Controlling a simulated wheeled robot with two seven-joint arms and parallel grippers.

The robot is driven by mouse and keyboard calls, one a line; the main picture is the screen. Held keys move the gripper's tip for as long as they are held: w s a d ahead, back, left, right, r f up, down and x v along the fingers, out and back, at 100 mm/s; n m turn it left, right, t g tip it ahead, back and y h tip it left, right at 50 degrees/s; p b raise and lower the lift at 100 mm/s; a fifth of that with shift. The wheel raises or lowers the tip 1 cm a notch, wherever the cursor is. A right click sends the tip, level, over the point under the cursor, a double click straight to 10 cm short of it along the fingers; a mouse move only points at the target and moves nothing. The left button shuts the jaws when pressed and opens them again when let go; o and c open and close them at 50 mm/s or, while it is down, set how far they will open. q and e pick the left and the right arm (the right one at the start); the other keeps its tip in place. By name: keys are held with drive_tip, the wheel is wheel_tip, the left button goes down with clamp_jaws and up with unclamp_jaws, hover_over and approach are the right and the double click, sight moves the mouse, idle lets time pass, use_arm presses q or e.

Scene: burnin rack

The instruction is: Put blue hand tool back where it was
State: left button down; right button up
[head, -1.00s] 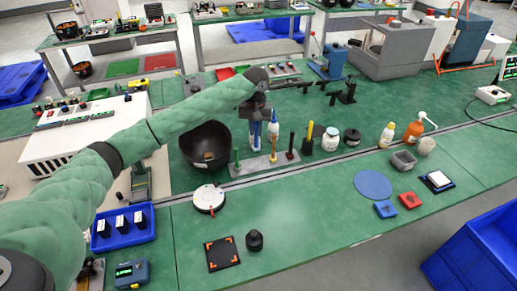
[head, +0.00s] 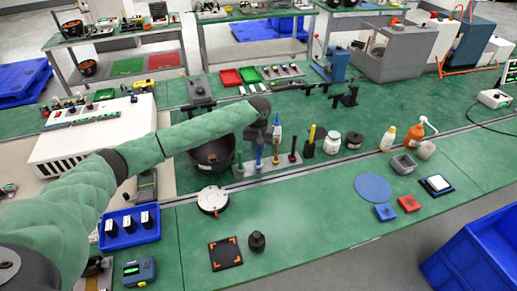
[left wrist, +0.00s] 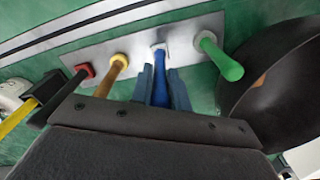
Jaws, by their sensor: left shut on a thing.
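The blue hand tool (head: 259,158) is upright under my left gripper (head: 264,141), at the metal rack (head: 250,173). In the left wrist view, the blue handle (left wrist: 160,84) is between the two fingers of my left gripper (left wrist: 161,92), which is shut on it. Its far end meets the slot area of the rack plate (left wrist: 128,43); I cannot tell whether it is fully seated. A green-handled tool (left wrist: 220,60) stands on one side, and a wooden-handled tool (left wrist: 112,75) and a red-collared tool (left wrist: 77,80) on the other. My right gripper is not in view.
A black bowl (head: 208,158) is close to the rack's left end. A yellow-handled tool in a black holder (head: 310,142) and a white jar (head: 332,143) stand to the right. A white round device (head: 213,199) lies in front.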

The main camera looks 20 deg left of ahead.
use_arm(q)
drive_tip(key=shift+f, duration=0.1)
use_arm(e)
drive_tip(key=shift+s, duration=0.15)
use_arm(q)
drive_tip(key=c, duration=1.3)
unclamp_jaws()
drive_tip(key=shift+c, duration=0.2)
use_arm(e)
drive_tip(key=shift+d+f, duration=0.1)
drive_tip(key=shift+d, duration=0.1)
